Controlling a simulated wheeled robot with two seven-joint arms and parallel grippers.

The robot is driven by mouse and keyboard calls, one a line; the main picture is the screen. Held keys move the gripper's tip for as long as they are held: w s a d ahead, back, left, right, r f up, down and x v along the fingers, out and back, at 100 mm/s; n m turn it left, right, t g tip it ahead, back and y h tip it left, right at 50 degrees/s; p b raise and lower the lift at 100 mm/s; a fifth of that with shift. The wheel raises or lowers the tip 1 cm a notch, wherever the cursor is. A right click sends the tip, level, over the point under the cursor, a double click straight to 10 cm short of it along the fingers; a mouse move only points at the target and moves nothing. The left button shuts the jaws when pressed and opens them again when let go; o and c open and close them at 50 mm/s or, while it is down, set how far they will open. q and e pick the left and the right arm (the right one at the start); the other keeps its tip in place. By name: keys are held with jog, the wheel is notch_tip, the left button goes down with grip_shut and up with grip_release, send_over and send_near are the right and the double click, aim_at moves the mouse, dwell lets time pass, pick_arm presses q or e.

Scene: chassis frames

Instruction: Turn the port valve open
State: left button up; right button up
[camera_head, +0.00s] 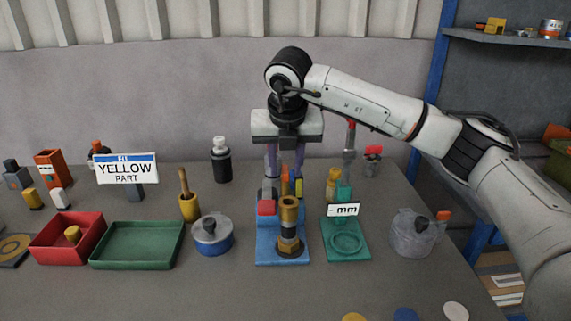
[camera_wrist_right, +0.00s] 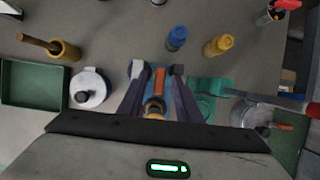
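The port valve stands on a blue base plate (camera_head: 283,248) in the middle of the table. It has an upright brass fitting (camera_head: 289,222) with a hex foot and an orange lever (camera_head: 284,183) behind it; a red block (camera_head: 267,207) sits at the left. My right gripper (camera_head: 283,184) points down over the valve. In the right wrist view, the right gripper's fingers (camera_wrist_right: 157,72) are apart, with the orange lever (camera_wrist_right: 158,82) between them and gaps on both sides. The brass top (camera_wrist_right: 155,106) shows nearer the palm. My left gripper is out of view.
A teal fixture (camera_head: 346,245) with a "mm" sign stands close right of the valve. A blue-and-grey lidded pot (camera_head: 213,236) is left, beside a green tray (camera_head: 138,246) and red bin (camera_head: 66,240). A grey pot (camera_head: 412,235) is right. Bottles stand behind. The front table is mostly clear.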

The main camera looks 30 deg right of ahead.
grip_shut()
jog(key=shift+n, duration=0.4)
jog(key=shift+d+n+t+y+b, duration=0.3)
jog(key=shift+n+y+b, duration=0.25)
jog(key=shift+n, duration=0.45)
jog(key=shift+w+d+r+n+g+y+p, duration=0.1)
jog(key=shift+d+n+g+y+p, duration=0.15)
jog(key=shift+n+y+p, duration=1.3)
jog(key=shift+w+d+n+g+p, duration=0.1)
jog(key=shift+d+n+g+p, duration=0.2)
jog(key=shift+n, duration=2.55)
jog(key=shift+w+d+r+n+g+y+p, duration=0.2)
jog(key=shift+n+y+p, duration=0.7)
jog(key=shift+n, duration=1.3)
jog(key=shift+s+f, duration=0.15)
jog(key=shift+f, duration=0.05)
